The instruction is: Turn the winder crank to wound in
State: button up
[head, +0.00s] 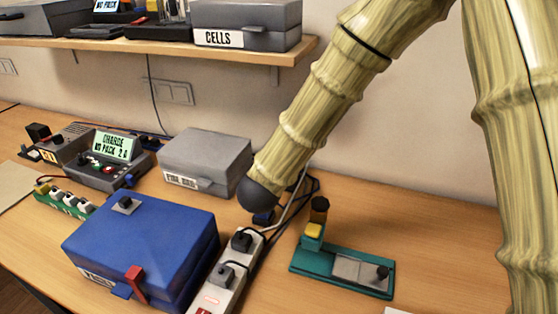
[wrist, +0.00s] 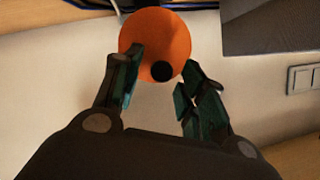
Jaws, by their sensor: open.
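The winder shows in the wrist view as a round orange disc (wrist: 172,38) with a small black knob (wrist: 160,73) near its lower edge, which looks like the crank handle. My gripper (wrist: 163,62) is open, with one dark teal finger on each side of the knob. The left fingertip overlaps the disc's left edge in the picture; the right one is at its lower right. I cannot tell whether either finger touches it. In the head view my arm hides the winder and nearly all of the gripper.
A grey box (head: 206,155), a charger (head: 100,163), a blue case (head: 143,235) with a red latch, and a power strip (head: 225,275) with plugs and cables stand on the bench. A teal fixture (head: 315,262) is at the right. A shelf (head: 150,45) overhangs the back left.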

jog(key=v, duration=1.1)
jog(key=shift+s, duration=0.2)
jog(key=shift+r, duration=0.1)
